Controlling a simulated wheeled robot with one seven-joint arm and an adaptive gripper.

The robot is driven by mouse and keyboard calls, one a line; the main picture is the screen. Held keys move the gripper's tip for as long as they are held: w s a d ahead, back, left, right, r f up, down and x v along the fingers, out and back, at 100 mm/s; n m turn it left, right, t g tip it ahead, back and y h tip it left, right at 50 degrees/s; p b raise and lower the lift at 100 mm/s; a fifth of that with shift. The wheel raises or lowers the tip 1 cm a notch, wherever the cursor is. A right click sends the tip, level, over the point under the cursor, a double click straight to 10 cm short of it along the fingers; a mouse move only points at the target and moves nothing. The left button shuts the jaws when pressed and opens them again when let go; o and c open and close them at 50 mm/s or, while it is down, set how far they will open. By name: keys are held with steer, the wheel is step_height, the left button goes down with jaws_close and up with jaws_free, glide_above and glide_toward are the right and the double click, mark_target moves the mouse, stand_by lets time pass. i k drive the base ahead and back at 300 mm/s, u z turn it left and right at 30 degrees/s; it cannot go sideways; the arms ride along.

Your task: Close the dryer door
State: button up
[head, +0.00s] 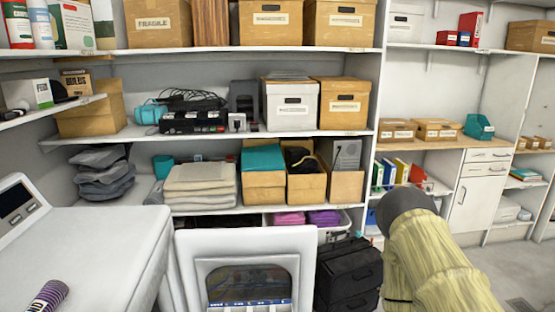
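The white dryer (85,250) stands at the lower left in the head view, with its control panel (18,201) at the far left. Its door (192,262) is open and stands out to the right of the dryer body. It is a white panel with a rounded dark window (250,284), and its lower part is cut off by the frame's bottom edge. The dryer's opening is hidden from this angle. Part of my arm shows to the right of the door, apart from it in the picture. My gripper is not in view.
A purple striped cylinder (46,297) is on the dryer top at the near left. Dark stacked cases (347,275) stand just right of the door. White shelves with boxes and folded cloth (200,180) fill the back. Grey floor (515,275) is clear at the right.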

mark_target(266, 266)
steer(key=z, duration=1.05)
steer(key=i, duration=0.9)
steer(key=u, duration=1.8)
